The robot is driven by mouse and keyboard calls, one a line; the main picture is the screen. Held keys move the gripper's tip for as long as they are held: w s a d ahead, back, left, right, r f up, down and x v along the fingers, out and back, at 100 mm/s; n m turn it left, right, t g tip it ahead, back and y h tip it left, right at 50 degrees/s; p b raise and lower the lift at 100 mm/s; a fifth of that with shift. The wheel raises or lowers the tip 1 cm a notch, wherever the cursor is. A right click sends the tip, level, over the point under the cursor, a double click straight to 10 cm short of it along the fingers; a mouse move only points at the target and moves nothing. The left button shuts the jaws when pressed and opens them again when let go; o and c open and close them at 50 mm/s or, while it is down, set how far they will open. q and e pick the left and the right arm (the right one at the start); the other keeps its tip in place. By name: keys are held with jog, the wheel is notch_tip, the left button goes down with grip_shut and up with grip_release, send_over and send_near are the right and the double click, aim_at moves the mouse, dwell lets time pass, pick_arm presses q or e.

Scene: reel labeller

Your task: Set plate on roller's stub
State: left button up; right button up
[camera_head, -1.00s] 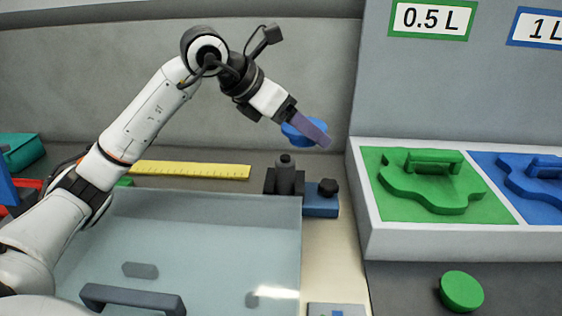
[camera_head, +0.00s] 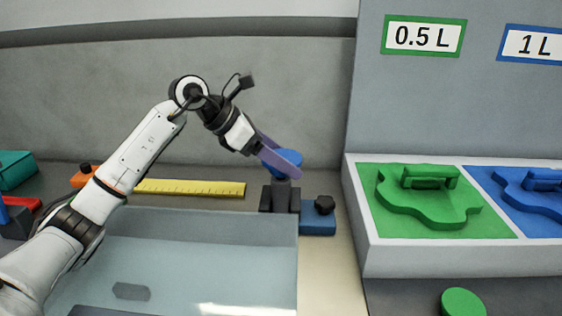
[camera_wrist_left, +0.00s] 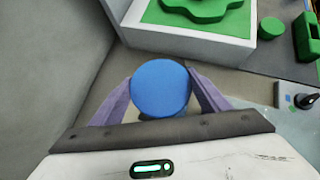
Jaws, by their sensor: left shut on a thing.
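My left gripper (camera_head: 282,162) is shut on a round blue plate (camera_head: 290,157), held over the roller's dark stub (camera_head: 282,193). In the left wrist view the blue plate (camera_wrist_left: 161,89) fills the gap between the two purple fingers and hides what lies under it. In the head view the plate's lower edge meets the top of the stub; I cannot tell whether they touch. The stub stands upright on a dark block at the back right corner of the glass cover (camera_head: 200,226). My right gripper is not in view.
A white tray (camera_head: 361,229) with green (camera_head: 390,227) and blue shaped panels stands to the right. A yellow ruler (camera_head: 195,188) lies behind the cover. A green disc (camera_head: 463,302) is at the front right.

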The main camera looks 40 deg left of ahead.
pick_arm(q)
jog(key=shift+f, duration=0.3)
jog(key=shift+f+b, duration=0.4)
jog(key=shift+f, duration=0.2)
jog(key=o, duration=1.1)
jog(key=shift+r+p, duration=0.35)
jog(key=shift+r, duration=0.1)
jog(key=b+v, duration=0.1)
jog(key=v, duration=1.1)
